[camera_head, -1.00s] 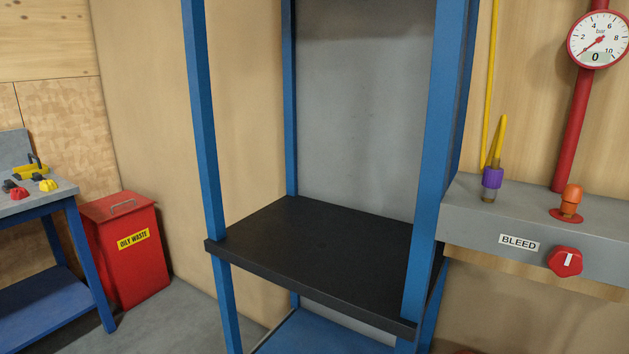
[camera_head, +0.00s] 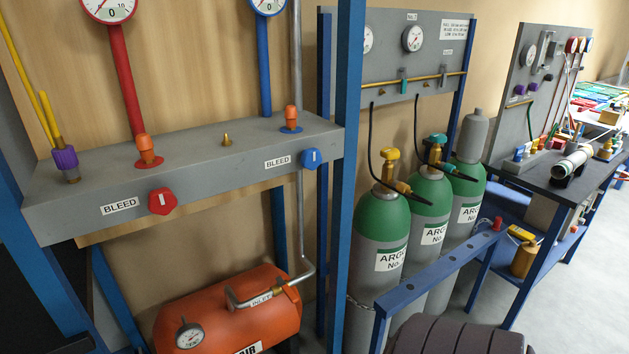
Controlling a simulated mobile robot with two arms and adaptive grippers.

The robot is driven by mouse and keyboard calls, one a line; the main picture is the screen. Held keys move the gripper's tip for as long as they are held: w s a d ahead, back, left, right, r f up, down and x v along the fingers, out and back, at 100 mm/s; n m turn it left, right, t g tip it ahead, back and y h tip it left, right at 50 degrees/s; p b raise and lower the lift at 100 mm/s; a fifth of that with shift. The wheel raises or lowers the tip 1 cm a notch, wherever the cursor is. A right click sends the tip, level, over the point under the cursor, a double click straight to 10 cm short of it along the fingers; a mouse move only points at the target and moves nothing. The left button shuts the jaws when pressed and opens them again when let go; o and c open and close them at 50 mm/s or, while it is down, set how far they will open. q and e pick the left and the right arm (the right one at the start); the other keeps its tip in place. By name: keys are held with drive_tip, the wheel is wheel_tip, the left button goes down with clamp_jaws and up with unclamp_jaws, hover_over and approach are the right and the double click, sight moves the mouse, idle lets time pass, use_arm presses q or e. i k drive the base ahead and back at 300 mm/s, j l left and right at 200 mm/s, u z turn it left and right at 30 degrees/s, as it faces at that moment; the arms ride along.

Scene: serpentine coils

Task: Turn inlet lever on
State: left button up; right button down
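An orange air tank (camera_head: 205,325) lies low under the grey bleed shelf, at the lower left of the head view. A small INLET label (camera_head: 262,299) shows on top of it. A grey pipe (camera_head: 303,215) comes down from above and bends toward the tank's top. A bent metal piece (camera_head: 236,297) beside the label looks like the inlet lever; its exact setting is hard to tell. A round gauge (camera_head: 189,336) sits on the tank's front. Neither of my grippers is in view.
The grey bleed shelf (camera_head: 210,155) with a red knob (camera_head: 162,201) and a blue knob (camera_head: 311,158) overhangs the tank. A blue post (camera_head: 346,130) stands right of it. Green argon cylinders (camera_head: 380,235) stand further right. A dark ribbed object (camera_head: 455,338) is at the bottom edge.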

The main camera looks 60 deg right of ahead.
sight(286, 289)
drive_tip(key=z, duration=1.6)
